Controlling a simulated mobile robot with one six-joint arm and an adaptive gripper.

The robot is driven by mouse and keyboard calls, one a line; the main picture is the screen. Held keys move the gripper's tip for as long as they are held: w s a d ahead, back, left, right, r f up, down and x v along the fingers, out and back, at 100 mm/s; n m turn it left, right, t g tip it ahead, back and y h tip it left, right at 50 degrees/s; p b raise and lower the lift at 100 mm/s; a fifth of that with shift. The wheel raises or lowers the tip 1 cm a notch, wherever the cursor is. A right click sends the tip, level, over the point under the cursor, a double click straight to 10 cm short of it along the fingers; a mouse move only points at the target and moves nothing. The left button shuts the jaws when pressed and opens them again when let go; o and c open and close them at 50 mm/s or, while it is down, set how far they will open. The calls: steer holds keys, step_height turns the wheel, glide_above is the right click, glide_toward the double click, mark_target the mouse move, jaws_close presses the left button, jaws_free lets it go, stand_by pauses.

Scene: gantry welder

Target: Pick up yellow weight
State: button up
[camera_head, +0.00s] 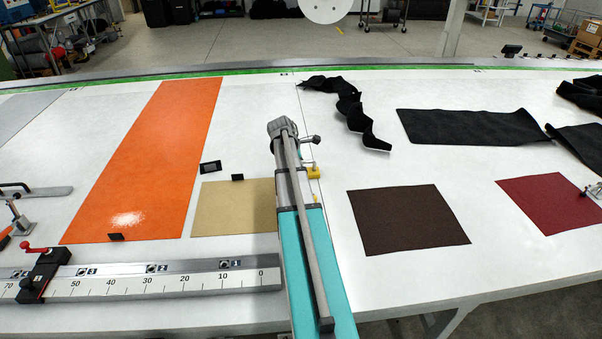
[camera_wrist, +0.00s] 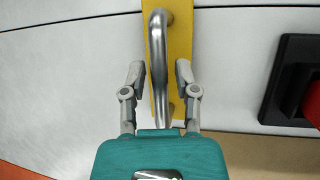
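The yellow weight (camera_wrist: 184,30) shows in the wrist view as a yellow block with a curved metal handle (camera_wrist: 160,60). My gripper (camera_wrist: 160,68) is open, with one finger on each side of the handle. There appears to be a gap between the handle and each finger. In the head view, only a small part of the yellow weight (camera_head: 314,173) shows, just right of my arm. My arm hides the rest of it and most of my gripper there.
On the white table (camera_head: 400,290) lie an orange sheet (camera_head: 150,150), a tan sheet (camera_head: 232,210), a brown sheet (camera_head: 408,218) and a red sheet (camera_head: 550,200). A ruler rail (camera_head: 150,282) runs along the front left. A black-and-red object (camera_wrist: 292,80) stands right of the weight in the wrist view.

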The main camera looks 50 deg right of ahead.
jaws_close()
steer(key=shift+r, duration=0.15)
step_height(320, 180, up, 3)
steer(key=p, duration=0.3)
steer(key=s+a+r+p, duration=0.2)
steer(key=s+r+p, duration=0.7)
steer(key=s, duration=0.4)
steer(key=shift+s+a+r+p, duration=0.15)
steer(key=shift+s+r+p, duration=0.25)
steer(key=shift+p, duration=0.15)
stand_by(0.5)
